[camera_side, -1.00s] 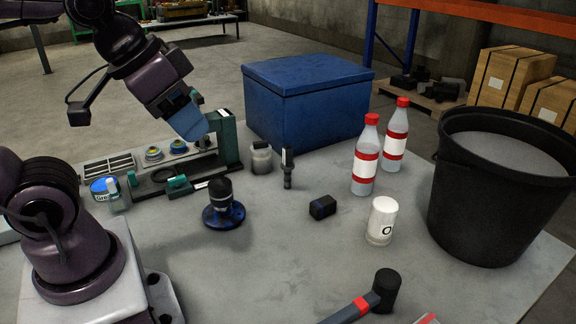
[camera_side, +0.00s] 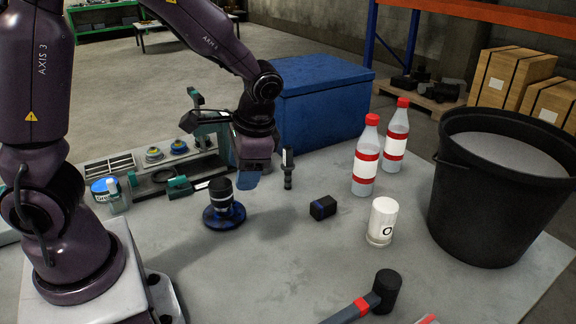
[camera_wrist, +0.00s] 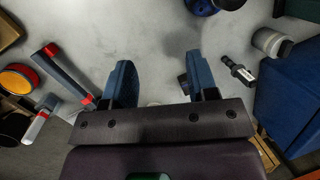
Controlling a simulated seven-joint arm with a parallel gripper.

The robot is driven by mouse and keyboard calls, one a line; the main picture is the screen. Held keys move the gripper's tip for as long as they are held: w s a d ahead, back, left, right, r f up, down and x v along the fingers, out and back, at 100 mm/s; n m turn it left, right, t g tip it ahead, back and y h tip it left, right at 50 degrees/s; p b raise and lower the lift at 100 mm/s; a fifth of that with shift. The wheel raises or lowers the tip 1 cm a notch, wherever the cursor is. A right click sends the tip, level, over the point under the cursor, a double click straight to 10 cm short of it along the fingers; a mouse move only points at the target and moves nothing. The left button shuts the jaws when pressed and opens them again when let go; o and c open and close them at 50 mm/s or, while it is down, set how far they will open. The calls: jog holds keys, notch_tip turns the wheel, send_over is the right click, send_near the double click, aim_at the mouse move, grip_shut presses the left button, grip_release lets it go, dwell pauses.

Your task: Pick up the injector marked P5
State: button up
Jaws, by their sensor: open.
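A slim dark injector (camera_side: 288,168) stands upright on the grey table in the side view, in front of the blue chest. In the wrist view the injector (camera_wrist: 238,69) shows to the right of my fingers, with a small pale label whose marking I cannot read. My gripper (camera_side: 248,179) points down, just left of the injector in the side view and apart from it. In the wrist view my gripper (camera_wrist: 163,78) has its two blue fingers spread, with nothing held between them.
A round blue-black part (camera_side: 223,208) stands left of the injector. A dark block (camera_side: 323,207), white can (camera_side: 382,222), two bottles (camera_side: 366,160) (camera_side: 394,140) and black bucket (camera_side: 500,190) lie rightward. The blue chest (camera_side: 325,110) is behind, a hammer (camera_side: 370,300) in front.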

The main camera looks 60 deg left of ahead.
jog(key=w+a+f+m+g+y, duration=0.2)
jog(key=w+a+f+m+y, duration=0.15)
jog(key=a+f+y, duration=0.2)
jog(key=r+m+t+y, duration=0.1)
jog(key=m+t+y, duration=0.4)
jog(key=m+y, duration=0.65)
send_over(290, 154)
jog(key=d, duration=0.5)
jog(key=m+h, duration=0.2)
jog(key=f, duration=0.7)
jog(key=shift+s+a+f, duration=0.1)
jog(key=shift+s+a, duration=0.1)
jog(key=shift+a+f, duration=0.1)
jog(key=shift+a, duration=0.3)
jog(key=a, duration=0.6)
jog(key=shift+w+a, duration=0.3)
jog(key=shift+a, duration=0.05)
